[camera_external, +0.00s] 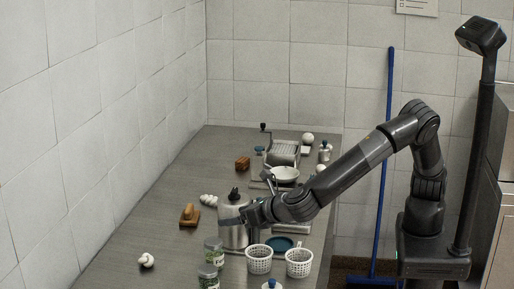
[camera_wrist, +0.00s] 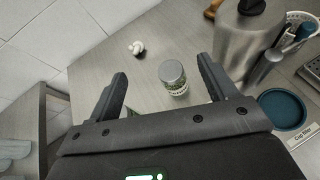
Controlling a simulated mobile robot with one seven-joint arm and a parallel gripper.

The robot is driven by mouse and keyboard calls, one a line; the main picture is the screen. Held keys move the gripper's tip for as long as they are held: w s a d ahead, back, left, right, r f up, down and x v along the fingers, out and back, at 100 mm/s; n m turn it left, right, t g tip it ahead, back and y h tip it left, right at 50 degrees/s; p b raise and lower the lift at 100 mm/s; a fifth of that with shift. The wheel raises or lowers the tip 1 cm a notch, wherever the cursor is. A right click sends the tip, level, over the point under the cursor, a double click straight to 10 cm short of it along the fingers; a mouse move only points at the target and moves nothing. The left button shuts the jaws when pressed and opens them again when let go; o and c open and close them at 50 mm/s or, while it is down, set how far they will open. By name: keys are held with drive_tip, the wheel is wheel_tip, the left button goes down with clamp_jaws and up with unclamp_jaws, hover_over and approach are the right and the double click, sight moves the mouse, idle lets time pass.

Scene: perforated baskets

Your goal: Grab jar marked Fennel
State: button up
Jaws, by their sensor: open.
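Two lidded glass jars with green contents stand near the front of the counter: a rear jar (camera_external: 214,252) and a front jar (camera_external: 208,277). Their labels are too small to read surely, so I cannot tell which says Fennel. My gripper (camera_external: 224,222) is open and empty, above the counter by the metal pot, up and right of the rear jar. In the wrist view one grey-lidded jar (camera_wrist: 174,78) shows between the spread fingers (camera_wrist: 162,72), beyond them and apart. A bit of green (camera_wrist: 133,112) shows behind the gripper body, mostly hidden.
A metal pot (camera_external: 233,236) stands close to my gripper. Two white perforated baskets (camera_external: 259,260) (camera_external: 299,263) and a blue dish (camera_wrist: 283,108) are to the right. A white knot-like object (camera_external: 146,260) lies left; the counter around it is clear.

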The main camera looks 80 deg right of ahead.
sight(221, 241)
drive_tip(key=w+d+f+m+g+y, duration=0.1)
drive_tip(key=f+m+g+y, duration=0.1)
drive_tip(key=m, duration=0.7)
drive_tip(key=w+d+f+m+g+y, duration=0.1)
drive_tip(key=d+f+m+g+y, duration=0.1)
drive_tip(key=m, duration=0.7)
drive_tip(key=w+d+f+m+g+y, duration=0.1)
drive_tip(key=f+m+g+y, duration=0.1)
drive_tip(key=m, duration=0.6)
drive_tip(key=shift+d+m+y, duration=0.25)
drive_tip(key=shift+m+y, duration=0.15)
drive_tip(key=shift+y, duration=0.2)
drive_tip(key=x, duration=0.4)
drive_tip(key=shift+w+f, duration=0.1)
drive_tip(key=shift+f, duration=0.1)
drive_tip(key=shift+x, duration=2.95)
drive_tip(key=shift+d+f, duration=0.1)
drive_tip(key=shift+d, duration=0.05)
